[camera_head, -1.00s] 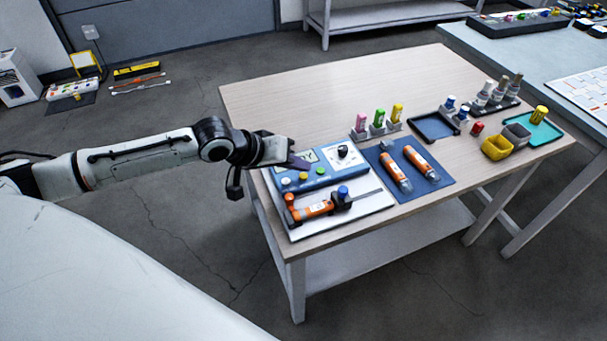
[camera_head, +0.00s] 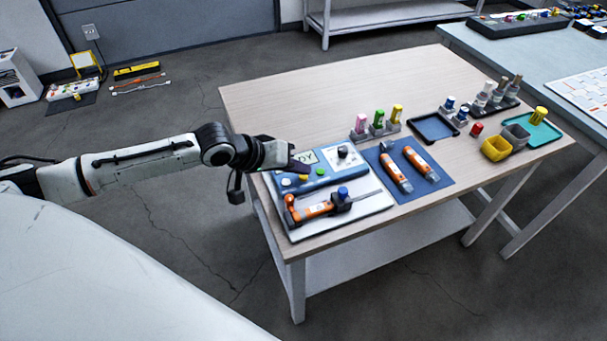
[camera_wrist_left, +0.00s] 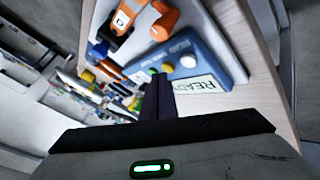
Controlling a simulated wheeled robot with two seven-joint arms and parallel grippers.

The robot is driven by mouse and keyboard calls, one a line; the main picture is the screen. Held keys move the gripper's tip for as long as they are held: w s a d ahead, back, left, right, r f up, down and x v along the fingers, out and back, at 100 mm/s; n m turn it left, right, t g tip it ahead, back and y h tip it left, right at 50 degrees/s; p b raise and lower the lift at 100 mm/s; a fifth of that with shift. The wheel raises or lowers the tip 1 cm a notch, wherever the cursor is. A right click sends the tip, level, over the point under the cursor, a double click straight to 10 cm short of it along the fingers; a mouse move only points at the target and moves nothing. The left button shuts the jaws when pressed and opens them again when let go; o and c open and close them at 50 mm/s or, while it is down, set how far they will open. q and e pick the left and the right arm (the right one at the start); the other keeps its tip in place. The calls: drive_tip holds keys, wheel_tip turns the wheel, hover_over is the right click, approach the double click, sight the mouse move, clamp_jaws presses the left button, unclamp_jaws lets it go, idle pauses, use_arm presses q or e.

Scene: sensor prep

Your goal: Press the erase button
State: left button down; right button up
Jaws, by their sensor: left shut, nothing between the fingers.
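A blue control box (camera_head: 322,181) sits on a white board at the near left of the table. It carries a white button (camera_head: 286,182), a yellow button (camera_head: 303,177) and a green button (camera_head: 320,171), plus a READY display. In the left wrist view the white button (camera_wrist_left: 188,61) and yellow button (camera_wrist_left: 168,67) show near the fingertips. I cannot read which button is erase. My left gripper (camera_head: 303,165) is shut and empty, its tips just above the box, close to the yellow and green buttons; contact cannot be told. My right gripper is out of view.
An orange tool (camera_head: 316,210) lies in front of the box. Two orange-and-white tubes lie on a blue mat (camera_head: 436,181) to the right. Small bottles, a dark tray (camera_head: 434,127) and yellow and grey cups stand farther right. The table's back left is clear.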

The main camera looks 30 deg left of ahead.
sight(299, 181)
use_arm(q)
drive_tip(key=shift+f, duration=0.45)
idle(0.8)
drive_tip(key=shift+r, duration=0.1)
drive_tip(key=shift+r+p, duration=0.75)
drive_tip(key=shift+p, duration=0.4)
wheel_tip(299, 181, up, 3)
drive_tip(key=shift+p, duration=1.1)
drive_tip(key=shift+r, duration=1)
